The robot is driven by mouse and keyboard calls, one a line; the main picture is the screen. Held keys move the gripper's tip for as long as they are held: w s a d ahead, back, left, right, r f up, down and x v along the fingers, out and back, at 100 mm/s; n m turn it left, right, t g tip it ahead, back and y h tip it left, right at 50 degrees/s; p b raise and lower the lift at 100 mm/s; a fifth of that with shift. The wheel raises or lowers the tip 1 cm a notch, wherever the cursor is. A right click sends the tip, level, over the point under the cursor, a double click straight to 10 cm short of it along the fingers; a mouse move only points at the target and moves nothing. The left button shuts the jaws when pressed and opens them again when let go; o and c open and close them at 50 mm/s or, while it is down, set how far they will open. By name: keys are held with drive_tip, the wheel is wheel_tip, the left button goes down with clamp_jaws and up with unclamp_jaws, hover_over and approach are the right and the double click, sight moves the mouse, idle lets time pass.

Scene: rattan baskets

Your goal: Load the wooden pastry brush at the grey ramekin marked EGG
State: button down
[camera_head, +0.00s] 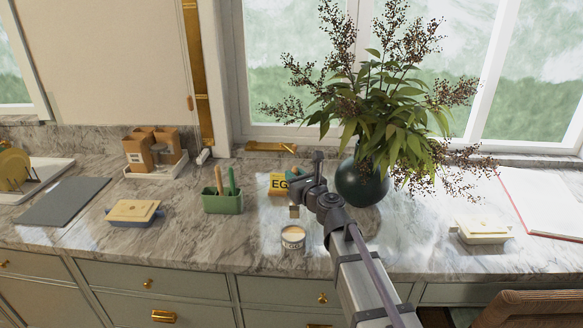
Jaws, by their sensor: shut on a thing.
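A small light ramekin (293,238) with a pale filling stands on the marble counter, near its front edge. My gripper (300,197) is shut, above and behind the ramekin as seen here. A small tan piece (294,211) shows just under it, apart from the ramekin; it looks like the end of the wooden pastry brush. The rest of the brush is hidden by the gripper or too small to make out.
A green caddy (222,204) with upright handles stands to the left. A dark vase (361,183) with spreading branches stands close behind my arm. A butter dish (483,231) is at right, another lidded box (134,212) at left. Counter between caddy and ramekin is clear.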

drive_tip(key=shift+s+d, duration=0.2)
drive_tip(key=shift+w+a+f+b, duration=0.1)
drive_tip(key=shift+a+f+b, duration=0.2)
drive_tip(key=shift+a+f, duration=0.1)
drive_tip(key=shift+a+f+b, duration=0.1)
drive_tip(key=shift+f+b, duration=0.25)
drive_tip(key=shift+b, duration=0.05)
wheel_tip(320, 180, down, 5)
drive_tip(key=b, duration=0.4)
drive_tip(key=shift+r+b, duration=0.2)
drive_tip(key=shift+b, duration=0.1)
drive_tip(key=shift+f+b, duration=0.55)
idle(0.7)
drive_tip(key=shift+r, duration=0.1)
wheel_tip(320, 180, up, 7)
drive_tip(key=p, duration=0.7)
